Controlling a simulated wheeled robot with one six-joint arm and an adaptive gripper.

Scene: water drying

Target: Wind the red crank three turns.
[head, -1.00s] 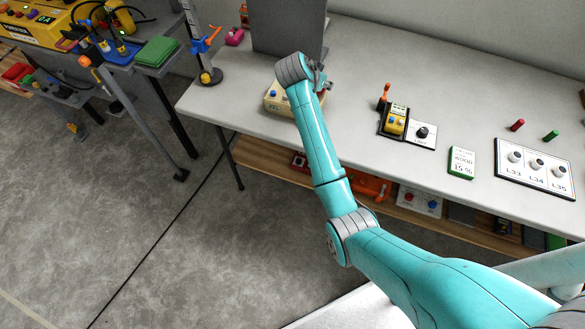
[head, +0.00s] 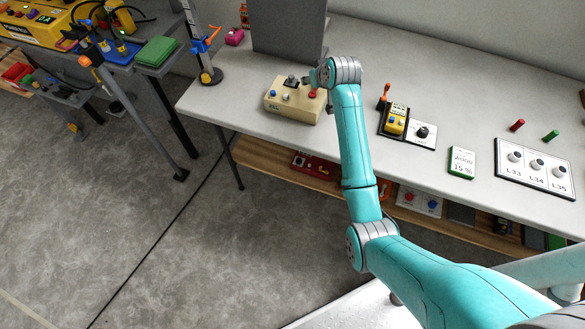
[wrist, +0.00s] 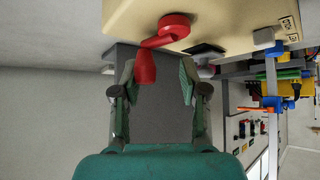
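The red crank (wrist: 172,26) is at the edge of a beige box (wrist: 238,22) in the wrist view. Its round hub carries a short arm with a red handle (wrist: 145,68). My gripper (wrist: 157,76) is open, with one finger on each side of the handle in this view. The handle appears nearer the left finger, and I see no clear contact. In the head view the crank shows as a small red spot (head: 312,94) on the right end of the beige box (head: 292,113). My gripper (head: 315,78) is just above and behind it, partly hidden by my wrist.
A grey panel (head: 288,30) stands behind the box. A blue-and-orange post (head: 210,75) stands to the left. A yellow device (head: 395,122) and an orange lever (head: 384,92) are to the right. The tabletop (head: 445,85) behind them is mostly clear.

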